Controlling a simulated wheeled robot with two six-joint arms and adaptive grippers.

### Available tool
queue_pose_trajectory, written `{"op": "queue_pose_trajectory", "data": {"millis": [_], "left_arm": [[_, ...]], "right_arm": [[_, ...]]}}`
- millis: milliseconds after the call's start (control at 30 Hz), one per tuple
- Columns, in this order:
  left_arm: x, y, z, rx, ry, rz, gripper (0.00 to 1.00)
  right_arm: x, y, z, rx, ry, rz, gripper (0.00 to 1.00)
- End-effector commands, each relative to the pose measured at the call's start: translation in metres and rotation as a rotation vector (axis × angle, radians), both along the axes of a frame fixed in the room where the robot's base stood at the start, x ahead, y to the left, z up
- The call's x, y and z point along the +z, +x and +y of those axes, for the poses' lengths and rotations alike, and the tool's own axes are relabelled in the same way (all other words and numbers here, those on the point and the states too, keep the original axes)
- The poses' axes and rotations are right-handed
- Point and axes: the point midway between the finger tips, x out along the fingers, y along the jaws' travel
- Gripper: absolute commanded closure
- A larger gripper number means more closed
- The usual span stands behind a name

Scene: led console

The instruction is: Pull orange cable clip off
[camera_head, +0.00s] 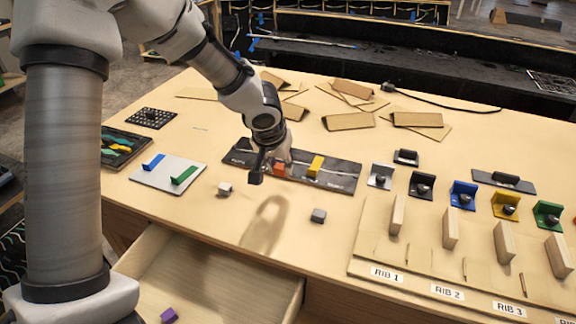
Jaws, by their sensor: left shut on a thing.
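The orange cable clip (279,169) sits on a dark strip (341,181) in the middle of the table. My left gripper (277,162) reaches down from the upper left and is shut on the orange clip, covering part of it. A yellow clip (316,166) stands on the same strip, just right of the orange one. Whether the orange clip still touches the strip is hard to tell. My right gripper is not in view.
A white plate (150,182) with blue and green clips lies left. Small grey blocks (318,215) stand in front of the strip. An open drawer (215,275) juts out at the front. Colored brackets and a rib board (420,275) fill the right side. Cardboard pieces (348,121) lie behind.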

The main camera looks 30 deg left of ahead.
Motion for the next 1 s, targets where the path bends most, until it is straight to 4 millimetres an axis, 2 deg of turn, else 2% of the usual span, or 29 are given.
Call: {"op": "queue_pose_trajectory", "data": {"millis": [33,100,200,300,700,1000], "left_arm": [[-0.007,-0.014,-0.005,-0.003,0.001,-0.004,0.85],[-0.003,-0.03,-0.01,-0.001,0.0,-0.003,0.85],[0.002,-0.046,-0.016,-0.002,0.001,-0.002,0.85],[0.008,-0.054,-0.018,-0.001,0.002,-0.001,0.85],[0.044,-0.056,-0.019,0.0,0.001,-0.001,0.85],[0.046,-0.055,-0.019,0.0,0.001,0.0,0.85]], "right_arm": [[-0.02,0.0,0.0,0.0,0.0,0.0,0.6],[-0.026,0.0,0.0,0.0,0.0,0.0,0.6],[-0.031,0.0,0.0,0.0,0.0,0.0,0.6],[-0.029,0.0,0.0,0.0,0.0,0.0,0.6],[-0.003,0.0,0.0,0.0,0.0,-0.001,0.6],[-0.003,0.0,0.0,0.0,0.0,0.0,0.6]]}}
